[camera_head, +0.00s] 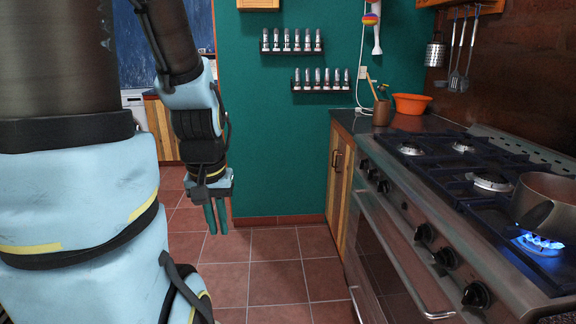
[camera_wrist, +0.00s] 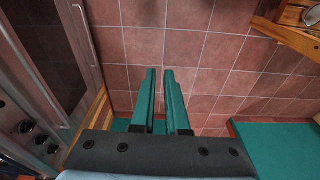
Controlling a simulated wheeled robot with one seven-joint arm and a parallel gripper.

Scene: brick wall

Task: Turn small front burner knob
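The stove (camera_head: 400,245) stands at the right in the head view, with several dark knobs along its front panel. Nearer knobs include one (camera_head: 476,294), another (camera_head: 445,257) and a third (camera_head: 424,233); smaller-looking ones sit farther along (camera_head: 383,186). No label shows which knob belongs to the small front burner. A front burner (camera_head: 412,148) at the far end is unlit. My gripper (camera_head: 216,218) hangs fingers-down over the floor, well left of the stove, empty. In the wrist view its teal fingers (camera_wrist: 165,100) stand slightly apart; some knobs (camera_wrist: 25,126) show at lower left.
A pot (camera_head: 550,200) sits over a burner with a blue flame (camera_head: 540,243). The oven door handle (camera_head: 405,270) sticks out below the knobs. A wooden cabinet (camera_head: 340,185) stands beyond the stove. Tiled floor (camera_head: 275,265) between my gripper and the stove is clear.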

